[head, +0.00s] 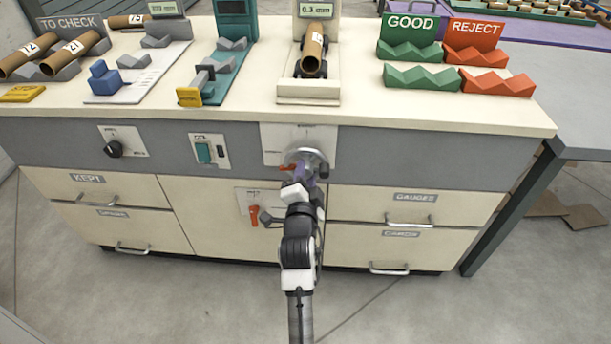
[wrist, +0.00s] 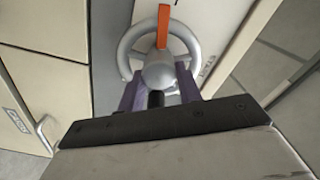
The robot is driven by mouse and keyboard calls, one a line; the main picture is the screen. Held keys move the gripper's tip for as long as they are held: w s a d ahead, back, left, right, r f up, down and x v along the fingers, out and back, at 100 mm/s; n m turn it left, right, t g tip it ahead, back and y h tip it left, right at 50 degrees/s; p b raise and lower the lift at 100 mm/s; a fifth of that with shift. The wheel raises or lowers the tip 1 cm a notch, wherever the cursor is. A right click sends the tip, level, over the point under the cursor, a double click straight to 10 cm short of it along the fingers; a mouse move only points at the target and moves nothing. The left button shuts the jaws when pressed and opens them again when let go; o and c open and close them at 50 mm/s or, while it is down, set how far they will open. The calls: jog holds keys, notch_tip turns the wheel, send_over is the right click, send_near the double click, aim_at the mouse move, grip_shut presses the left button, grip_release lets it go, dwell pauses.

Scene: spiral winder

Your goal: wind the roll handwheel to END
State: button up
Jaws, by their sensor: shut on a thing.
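The roll handwheel (head: 312,156) is a silver-grey ring on a white plate in the middle of the grey front panel. In the wrist view, the handwheel (wrist: 126,50) shows its ring, a rounded grey hub (wrist: 158,70) and an orange pointer (wrist: 163,27) toward the top of the picture. My gripper (head: 303,178) is at the wheel, with its purple fingers on both sides of the hub in the wrist view. It is shut on the handwheel. The exact contact is partly hidden. The marks on the plate are too small to read, so I cannot make out END.
A brown roll (head: 313,50) lies in a cradle on the bench top above the wheel, under a small display (head: 316,10). A black knob (head: 114,149), a green switch (head: 203,152) and an orange lever (head: 254,215) are nearby. Drawer handles (head: 409,221) stick out below.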

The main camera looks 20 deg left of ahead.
jog(key=shift+m, duration=0.9)
jog(key=o, duration=1)
